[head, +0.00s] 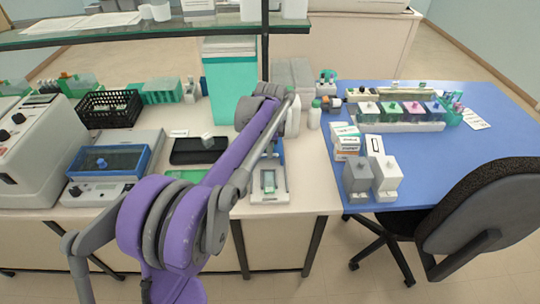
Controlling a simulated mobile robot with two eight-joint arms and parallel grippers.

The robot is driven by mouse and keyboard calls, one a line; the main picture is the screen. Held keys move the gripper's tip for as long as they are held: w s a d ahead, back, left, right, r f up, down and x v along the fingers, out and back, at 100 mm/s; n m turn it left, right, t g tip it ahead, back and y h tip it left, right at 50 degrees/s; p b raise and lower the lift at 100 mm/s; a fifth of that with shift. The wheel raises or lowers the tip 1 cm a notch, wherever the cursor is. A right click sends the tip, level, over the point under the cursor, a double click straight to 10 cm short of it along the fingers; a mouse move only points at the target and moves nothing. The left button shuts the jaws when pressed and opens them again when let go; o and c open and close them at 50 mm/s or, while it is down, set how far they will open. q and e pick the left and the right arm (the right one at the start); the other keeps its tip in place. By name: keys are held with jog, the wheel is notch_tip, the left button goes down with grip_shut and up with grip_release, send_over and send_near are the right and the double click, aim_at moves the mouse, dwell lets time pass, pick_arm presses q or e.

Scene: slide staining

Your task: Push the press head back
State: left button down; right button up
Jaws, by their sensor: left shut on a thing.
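The press (270,197) stands at the front right of the white bench, with a pale base and blue parts (281,152) behind. A small greenish slide-like piece (268,181) shows on its base. My left arm reaches over the bench from below and covers much of the press's upper part. My left gripper (271,148) is at the press head, small and partly hidden by my purple and grey arm. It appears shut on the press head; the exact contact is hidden. My right gripper is out of view.
A black tray (185,157) and a blue-framed device (108,160) lie left of the press. A glass shelf (130,33) hangs above. The blue table (445,165) holds boxes and staining jars; a chair (490,215) stands in front.

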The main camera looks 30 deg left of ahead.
pick_arm(q)
jog(key=shift+w+a+r, duration=0.1)
jog(key=shift+w+r, duration=0.05)
jog(key=c, duration=0.9)
grip_release()
jog(key=shift+w, duration=0.1)
jog(key=r, duration=0.3)
jog(key=s+r, duration=0.1)
jog(key=r, duration=0.3)
jog(key=d+r, duration=0.1)
jog(key=r, duration=0.2)
jog(key=shift+s+r, duration=0.25)
jog(key=shift+s, duration=0.15)
